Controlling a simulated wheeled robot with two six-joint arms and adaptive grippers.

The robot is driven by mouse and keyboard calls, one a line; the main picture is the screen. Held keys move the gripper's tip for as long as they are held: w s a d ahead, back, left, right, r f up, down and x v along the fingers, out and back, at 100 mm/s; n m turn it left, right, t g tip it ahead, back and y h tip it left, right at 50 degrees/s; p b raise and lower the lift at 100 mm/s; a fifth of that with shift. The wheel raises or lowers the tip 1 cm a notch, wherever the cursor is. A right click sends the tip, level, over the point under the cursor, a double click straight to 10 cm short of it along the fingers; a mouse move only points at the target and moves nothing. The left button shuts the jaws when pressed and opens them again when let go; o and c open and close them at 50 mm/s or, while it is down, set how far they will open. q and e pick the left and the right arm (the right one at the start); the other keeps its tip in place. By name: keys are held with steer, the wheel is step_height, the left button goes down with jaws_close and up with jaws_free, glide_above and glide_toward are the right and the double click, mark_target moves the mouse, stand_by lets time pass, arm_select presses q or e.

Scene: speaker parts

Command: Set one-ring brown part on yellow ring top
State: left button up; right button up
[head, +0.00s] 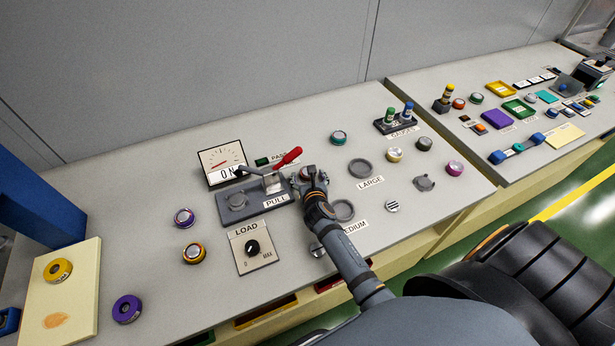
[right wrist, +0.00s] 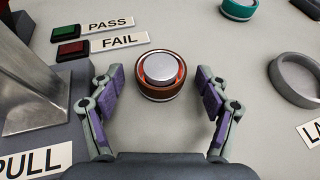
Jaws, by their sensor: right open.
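A round brown part (right wrist: 160,93) with a silver top and a reddish ring stands upright on the bench, between the fingers of my right gripper (right wrist: 158,77) in the right wrist view. The fingers are open, with a gap on each side of it. In the head view my right gripper (head: 308,182) largely covers this spot, beside the PULL lever. Another yellow part (head: 58,270) lies on the cream board at far left; I cannot tell which one is meant. My left gripper is not in view.
The lever fixture (head: 238,203) with its red handle (head: 289,157) stands close left of my right gripper. A grey LARGE ring (head: 360,168) lies to its right. The LOAD knob panel (head: 254,248) lies nearer. Bench between the yellow-ringed part and the purple part (head: 127,309) is clear.

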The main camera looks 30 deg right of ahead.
steer(key=c, duration=1.4)
jaws_close()
steer(key=shift+r, duration=0.15)
